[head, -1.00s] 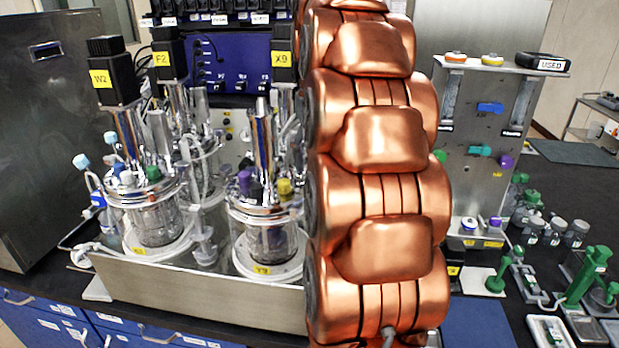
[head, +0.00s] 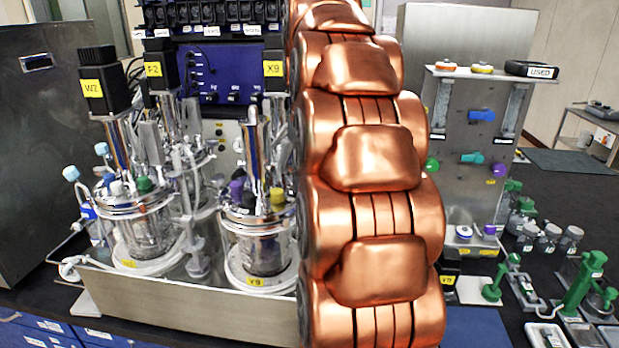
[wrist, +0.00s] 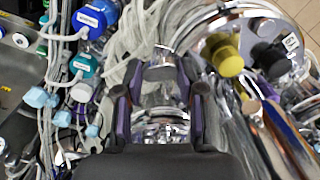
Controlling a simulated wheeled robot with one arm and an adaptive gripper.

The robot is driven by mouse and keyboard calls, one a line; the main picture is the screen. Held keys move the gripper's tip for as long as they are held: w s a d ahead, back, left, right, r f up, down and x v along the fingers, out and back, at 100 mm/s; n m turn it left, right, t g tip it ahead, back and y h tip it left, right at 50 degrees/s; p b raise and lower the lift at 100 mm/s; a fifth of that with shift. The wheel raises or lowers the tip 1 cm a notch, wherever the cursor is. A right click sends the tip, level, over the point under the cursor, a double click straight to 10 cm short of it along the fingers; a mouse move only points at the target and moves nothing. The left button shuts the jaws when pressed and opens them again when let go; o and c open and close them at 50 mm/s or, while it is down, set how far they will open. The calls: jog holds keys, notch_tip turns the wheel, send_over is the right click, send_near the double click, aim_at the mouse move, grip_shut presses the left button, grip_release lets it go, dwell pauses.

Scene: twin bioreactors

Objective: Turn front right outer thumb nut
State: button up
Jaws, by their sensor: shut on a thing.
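The front right vessel (head: 262,240) is a glass jar with a shiny steel lid, standing in the steel tray beside my copper arm. Its lid rim (wrist: 240,8) shows at the upper right of the wrist view, with a yellow cap (wrist: 227,62) and a black cap (wrist: 268,57). My gripper (wrist: 161,72) has its dark fingers with purple pads closed around a small shiny metal piece (wrist: 160,66), apparently the outer thumb nut; its shape is partly hidden by the fingers. The head view does not show the gripper; my arm stands in front of that area.
Pale tubing (wrist: 150,30) crowds around my fingers. Blue (wrist: 88,20) and teal (wrist: 84,66) capped parts stand at the left of the wrist view. The front left vessel (head: 145,225) shares the tray (head: 190,308). A steel panel unit (head: 455,130) stands right of my arm.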

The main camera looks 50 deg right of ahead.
jog(key=shift+c, duration=1)
jog(key=shift+m+b, duration=0.9)
jog(key=shift+m, duration=2)
jog(key=o, duration=1.1)
jog(key=shift+o, duration=0.2)
